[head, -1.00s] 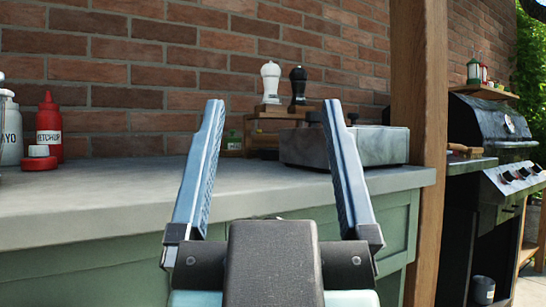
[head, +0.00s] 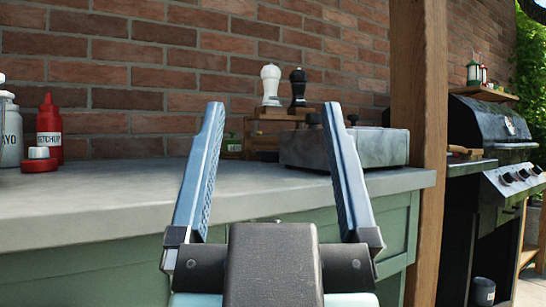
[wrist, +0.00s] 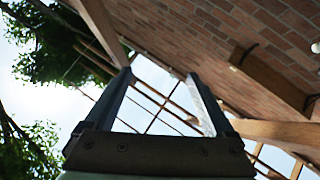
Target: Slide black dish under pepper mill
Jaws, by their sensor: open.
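Two mills stand on a small wooden rack (head: 262,128) at the back of the counter in the head view: a white one (head: 271,85) and a black one (head: 298,87). Which one is the pepper mill is not marked; both are upright. I cannot make out a black dish; dark shapes by the rack are too small to tell. My gripper (head: 273,112) is open and empty, its fingers raised in front of the counter, with the mills seen between them farther back. In the wrist view my gripper (wrist: 161,75) points up at sky and roof beams.
The grey counter (head: 100,200) is mostly bare at the front.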

